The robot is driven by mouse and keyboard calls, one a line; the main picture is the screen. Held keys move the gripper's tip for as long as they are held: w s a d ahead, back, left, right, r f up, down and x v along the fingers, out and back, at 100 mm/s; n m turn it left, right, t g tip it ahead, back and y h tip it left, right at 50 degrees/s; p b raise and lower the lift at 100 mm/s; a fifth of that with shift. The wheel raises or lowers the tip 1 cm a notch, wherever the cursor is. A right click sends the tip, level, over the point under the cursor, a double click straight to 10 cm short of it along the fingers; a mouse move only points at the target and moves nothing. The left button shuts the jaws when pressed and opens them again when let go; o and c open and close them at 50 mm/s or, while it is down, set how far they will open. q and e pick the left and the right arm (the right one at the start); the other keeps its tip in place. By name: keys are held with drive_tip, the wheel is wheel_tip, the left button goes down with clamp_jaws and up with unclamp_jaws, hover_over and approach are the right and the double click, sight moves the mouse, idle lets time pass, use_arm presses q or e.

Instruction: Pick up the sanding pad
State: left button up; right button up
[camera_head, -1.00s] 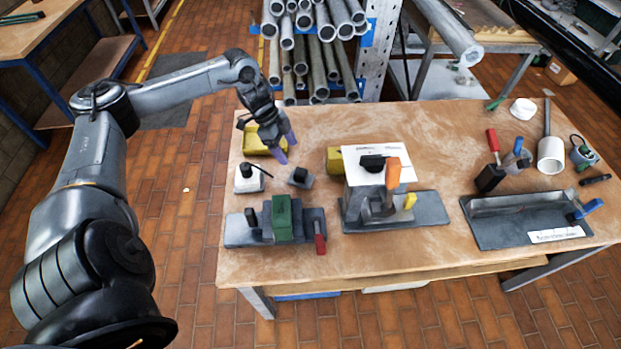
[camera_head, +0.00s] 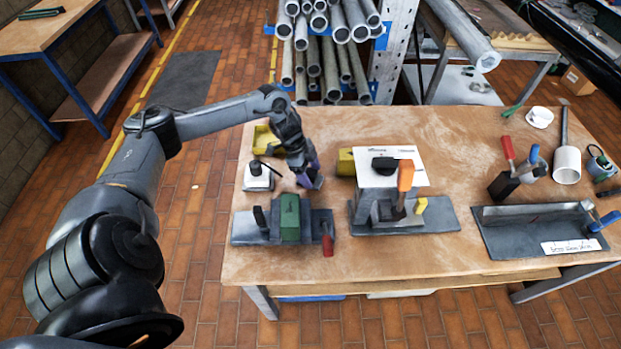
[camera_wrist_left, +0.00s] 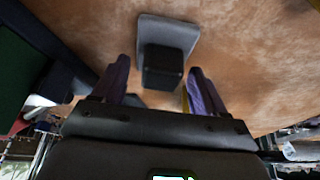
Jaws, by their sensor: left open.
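The sanding pad, a small grey plate with a dark block-shaped grip (camera_wrist_left: 163,66), lies on the wooden workbench. In the wrist view its grey plate (camera_wrist_left: 168,30) lies beyond the block. My left gripper (camera_head: 308,172) is open, with its purple fingers pointing down over the pad. In the wrist view the fingers (camera_wrist_left: 160,78) stand on either side of the dark grip, with gaps, and do not visibly touch it. In the head view the gripper mostly hides the pad. My right gripper is not in view.
A fixture with a green block (camera_head: 289,216) stands just in front of the pad. A white-based bottle-like item (camera_head: 258,178) stands to the left, and a yellow bin (camera_head: 267,140) behind. A fixture with an orange clamp (camera_head: 405,176) stands to the right. The bench front is clear.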

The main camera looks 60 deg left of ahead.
sight(316, 173)
use_arm(q)
drive_tip(key=shift+f, duration=0.15)
drive_tip(key=shift+c, duration=0.4)
drive_tip(key=c, duration=1.1)
drive_tip(key=shift+o, duration=0.2)
drive_tip(key=shift+r, duration=0.55)
wheel_tip(316, 173, up, 3)
drive_tip(key=shift+w+r+p, duration=0.1)
drive_tip(key=shift+r+p, duration=0.05)
drive_tip(key=shift+p, duration=0.15)
drive_tip(key=d+r+p, duration=0.1)
drive_tip(key=d+r, duration=0.5)
drive_tip(key=d, duration=0.5)
drive_tip(key=shift+s+d+r, duration=0.25)
drive_tip(key=shift+d+r, duration=0.05)
drive_tip(key=shift+d, duration=0.1)
